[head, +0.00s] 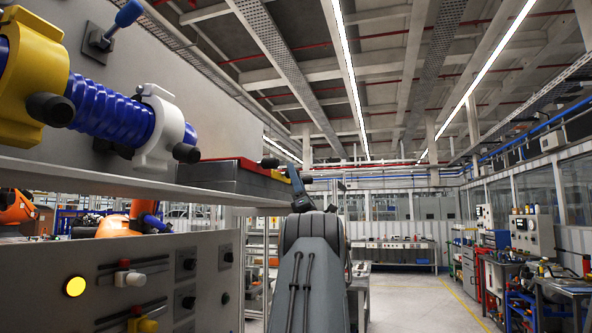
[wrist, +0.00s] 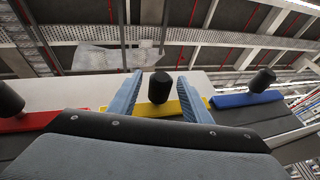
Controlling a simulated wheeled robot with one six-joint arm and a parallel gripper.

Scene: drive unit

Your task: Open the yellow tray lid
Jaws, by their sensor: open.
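The yellow tray lid (wrist: 144,109) is in the middle of the wrist view, with a black cylindrical knob (wrist: 159,87) on it. My gripper (wrist: 158,98) is open, its two blue-grey fingers on either side of that knob, with gaps visible on both sides. Whether the fingers reach around the knob in depth I cannot tell. In the head view my gripper (head: 297,182) is at the right end of the grey tray block, and only a small piece of the yellow lid (head: 279,176) shows there. The lid looks shut.
A red lid (wrist: 30,122) is left of the yellow one and a blue lid (wrist: 243,99) right, each with a black knob. The trays rest on a grey shelf (head: 120,180). A blue hose (head: 100,105) and a control panel (head: 190,270) are at left. The floor at right is open.

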